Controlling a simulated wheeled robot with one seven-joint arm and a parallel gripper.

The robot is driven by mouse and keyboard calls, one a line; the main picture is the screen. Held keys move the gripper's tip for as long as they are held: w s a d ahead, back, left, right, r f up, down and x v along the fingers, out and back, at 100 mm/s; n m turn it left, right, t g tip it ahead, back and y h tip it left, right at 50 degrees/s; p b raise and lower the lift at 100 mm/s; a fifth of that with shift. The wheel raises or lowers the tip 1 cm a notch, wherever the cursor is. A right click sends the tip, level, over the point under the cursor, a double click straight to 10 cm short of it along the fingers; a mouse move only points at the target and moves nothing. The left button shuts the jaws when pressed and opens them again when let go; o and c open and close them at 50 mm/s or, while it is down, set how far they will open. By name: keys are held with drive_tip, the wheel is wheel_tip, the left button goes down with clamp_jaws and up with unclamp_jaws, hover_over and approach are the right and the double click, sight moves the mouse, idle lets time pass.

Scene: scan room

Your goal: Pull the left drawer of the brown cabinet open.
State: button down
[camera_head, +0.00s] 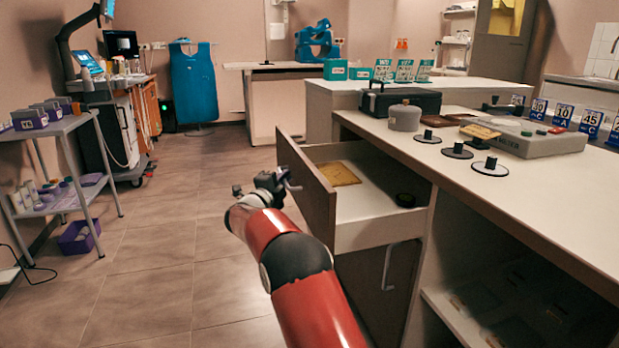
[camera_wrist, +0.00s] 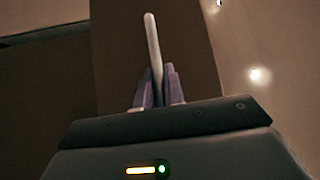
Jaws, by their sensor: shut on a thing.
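The brown cabinet (camera_head: 480,215) stands at the right under a pale worktop. Its left drawer (camera_head: 368,231) is pulled well out, so its pale inside shows. The drawer's brown front (camera_head: 307,190) faces left toward my gripper (camera_head: 286,180). In the wrist view my gripper (camera_wrist: 158,82) has its fingers shut around the light bar handle (camera_wrist: 152,40), in front of the brown drawer front (camera_wrist: 186,55). In the head view the handle is mostly hidden by my gripper.
A grey cart (camera_head: 62,130) stands at the left. The tiled floor (camera_head: 165,250) between is clear.

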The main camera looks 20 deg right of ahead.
drive_tip(key=a, duration=0.8)
drive_tip(key=shift+s+f, duration=0.15)
drive_tip(key=c, duration=1.8)
unclamp_jaws()
drive_tip(key=shift+o, duration=0.2)
drive_tip(key=r+v, duration=0.1)
drive_tip(key=v, duration=0.6)
drive_tip(key=shift+s+a+f, duration=0.25)
drive_tip(key=shift+s+f, duration=0.05)
drive_tip(key=shift+f, duration=0.15)
